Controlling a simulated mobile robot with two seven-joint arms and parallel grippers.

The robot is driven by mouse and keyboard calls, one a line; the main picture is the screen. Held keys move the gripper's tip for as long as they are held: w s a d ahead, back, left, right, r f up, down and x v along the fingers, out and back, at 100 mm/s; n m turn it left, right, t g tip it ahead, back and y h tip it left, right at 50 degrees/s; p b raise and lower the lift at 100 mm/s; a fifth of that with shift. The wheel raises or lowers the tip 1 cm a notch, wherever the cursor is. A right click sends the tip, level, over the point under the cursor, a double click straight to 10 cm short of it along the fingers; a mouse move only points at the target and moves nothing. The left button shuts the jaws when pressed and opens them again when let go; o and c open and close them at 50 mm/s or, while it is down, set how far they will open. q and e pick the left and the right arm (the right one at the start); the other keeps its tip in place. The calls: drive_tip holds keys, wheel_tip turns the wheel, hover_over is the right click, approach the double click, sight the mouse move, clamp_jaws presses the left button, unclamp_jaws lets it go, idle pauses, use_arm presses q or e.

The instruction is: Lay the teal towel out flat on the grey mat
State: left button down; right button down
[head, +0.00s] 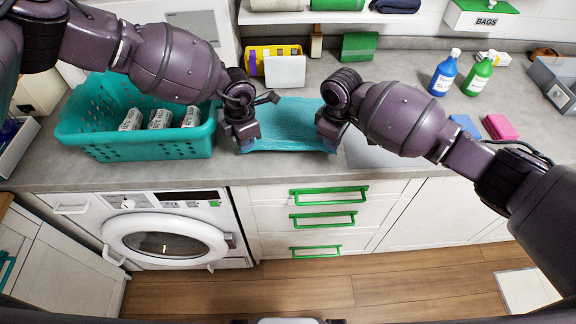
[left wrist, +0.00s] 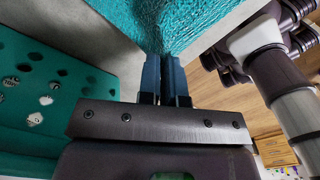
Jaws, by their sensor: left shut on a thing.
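The teal towel (head: 286,122) lies spread on the worktop between my two grippers, its front edge near the worktop's front edge. My left gripper (head: 245,148) is at its front left corner, shut on the towel. In the left wrist view, the fingers (left wrist: 165,72) are close together at the edge of the towel (left wrist: 195,22). My right gripper (head: 328,146) is at the towel's front right corner; its fingertips are too hidden to show whether they grip. The grey mat (head: 368,156) shows as a paler patch right of the towel, partly under my right arm.
A teal basket (head: 140,145) with several white labelled items stands close left of my left gripper. Blue (head: 445,75) and green (head: 478,77) bottles and a pink pack (head: 500,127) stand at right. A yellow holder (head: 262,55) is behind. A washing machine (head: 160,235) is below.

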use_arm(q)
drive_tip(key=shift+a, duration=0.15)
use_arm(e)
drive_tip(key=shift+d+r, duration=0.1)
